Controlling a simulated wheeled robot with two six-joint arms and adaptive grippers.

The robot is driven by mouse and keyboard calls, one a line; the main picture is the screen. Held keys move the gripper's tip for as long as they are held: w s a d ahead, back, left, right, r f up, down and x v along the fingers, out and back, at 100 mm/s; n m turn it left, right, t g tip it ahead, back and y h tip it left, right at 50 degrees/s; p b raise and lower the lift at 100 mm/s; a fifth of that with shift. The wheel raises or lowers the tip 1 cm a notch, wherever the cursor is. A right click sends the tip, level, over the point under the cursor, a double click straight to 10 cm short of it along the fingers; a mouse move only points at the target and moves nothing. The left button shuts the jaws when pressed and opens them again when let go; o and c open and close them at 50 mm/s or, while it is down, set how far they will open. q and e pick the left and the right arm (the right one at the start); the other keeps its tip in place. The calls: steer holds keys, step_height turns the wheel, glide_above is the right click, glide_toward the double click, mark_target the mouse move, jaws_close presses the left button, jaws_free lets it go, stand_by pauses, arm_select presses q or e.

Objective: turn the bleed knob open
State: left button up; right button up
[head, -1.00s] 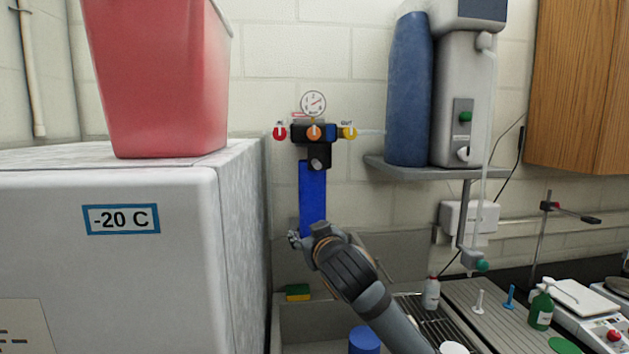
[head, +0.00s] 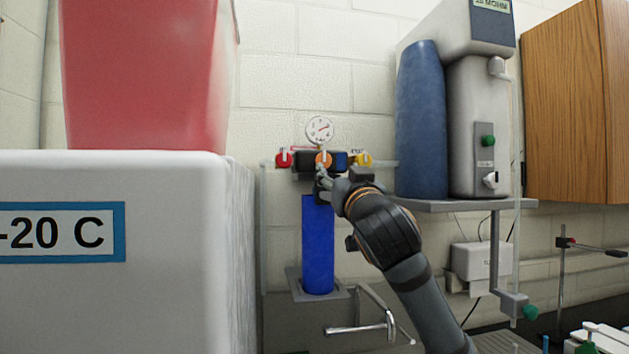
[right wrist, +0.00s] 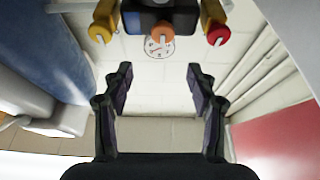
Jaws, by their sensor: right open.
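An orange knob (head: 323,160) sits at the middle of a dark manifold (head: 305,161) on the wall, between a red knob (head: 284,160) and a yellow knob (head: 364,160). No label naming the bleed knob can be read. My right gripper (head: 321,182) is open and empty, just below the orange knob in the head view. In the right wrist view the fingers (right wrist: 159,75) are spread apart, and the orange knob (right wrist: 162,33) lies beyond them, roughly centred between them. Nothing shows between the fingers. My left gripper is out of view.
A pressure gauge (head: 319,129) stands above the manifold and a blue cylinder (head: 318,245) hangs below. A white freezer (head: 110,290) with a red bin (head: 150,80) fills the left. A shelf (head: 465,204) with a water unit (head: 480,120) is close on the right.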

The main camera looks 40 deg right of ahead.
mark_target(324, 160)
steer(key=p+x, duration=0.4)
steer(key=x, duration=0.2)
steer(key=shift+w+a+f+p, duration=0.1)
steer(key=shift+w+f+p, duration=0.05)
steer(key=shift+w+p, duration=0.15)
steer(key=p+x, duration=0.1)
steer(key=x, duration=0.1)
steer(key=p+x, duration=0.1)
steer(key=x, duration=0.1)
steer(key=shift+w+f, duration=0.3)
steer(key=shift+w, duration=0.1)
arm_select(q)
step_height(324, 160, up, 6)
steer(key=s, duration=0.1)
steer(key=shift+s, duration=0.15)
arm_select(e)
steer(key=shift+s, duration=0.1)
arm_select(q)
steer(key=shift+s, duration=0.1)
arm_select(e)
steer(key=c, duration=1.1)
